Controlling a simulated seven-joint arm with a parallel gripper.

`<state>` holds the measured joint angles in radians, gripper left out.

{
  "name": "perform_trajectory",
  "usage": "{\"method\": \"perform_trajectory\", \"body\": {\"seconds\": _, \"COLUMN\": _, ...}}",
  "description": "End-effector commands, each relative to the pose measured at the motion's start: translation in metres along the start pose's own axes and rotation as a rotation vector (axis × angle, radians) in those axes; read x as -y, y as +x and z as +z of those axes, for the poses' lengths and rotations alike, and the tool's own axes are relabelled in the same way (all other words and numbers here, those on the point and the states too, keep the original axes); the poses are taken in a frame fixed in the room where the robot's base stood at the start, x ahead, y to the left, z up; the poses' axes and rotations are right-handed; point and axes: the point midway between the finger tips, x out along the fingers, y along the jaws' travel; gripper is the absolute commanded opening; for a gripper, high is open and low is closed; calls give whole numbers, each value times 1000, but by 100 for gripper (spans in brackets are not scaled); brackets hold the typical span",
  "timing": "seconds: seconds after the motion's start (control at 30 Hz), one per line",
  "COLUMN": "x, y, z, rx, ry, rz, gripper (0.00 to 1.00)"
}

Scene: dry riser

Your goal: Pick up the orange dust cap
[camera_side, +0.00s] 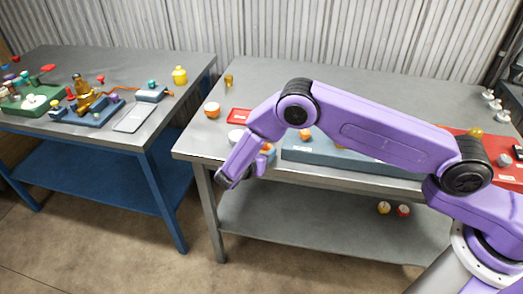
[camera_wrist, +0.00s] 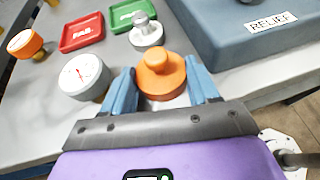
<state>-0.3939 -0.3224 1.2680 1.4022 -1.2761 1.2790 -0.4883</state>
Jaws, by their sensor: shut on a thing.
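The orange dust cap (camera_wrist: 160,75), a round disc with a raised knob, sits between the blue fingers of my gripper (camera_wrist: 163,86) in the wrist view. The fingers are shut on it, one on each side.
A white dial gauge (camera_wrist: 84,76) stands close left of the cap. Behind are a red tray (camera_wrist: 82,32), a green tray (camera_wrist: 128,14) and a grey knobbed piece (camera_wrist: 146,32). An orange, white-faced piece (camera_wrist: 25,43) lies far left. A blue-grey block (camera_wrist: 235,45) marked RELIEF is right.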

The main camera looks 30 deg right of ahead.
Motion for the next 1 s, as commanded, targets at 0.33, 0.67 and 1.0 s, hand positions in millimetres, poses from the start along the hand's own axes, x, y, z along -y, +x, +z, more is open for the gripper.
{"method": "perform_trajectory", "body": {"seconds": 0.33, "x": -1, "y": -12, "z": 29, "rx": 0, "ry": 1, "rz": 1, "gripper": 31}}
{"method": "perform_trajectory", "body": {"seconds": 0.67, "x": 33, "y": -36, "z": 63, "rx": 0, "ry": 1, "rz": 1, "gripper": 31}}
{"method": "perform_trajectory", "body": {"seconds": 1.0, "x": 90, "y": -65, "z": 91, "rx": 0, "ry": -3, "rz": 1, "gripper": 31}}
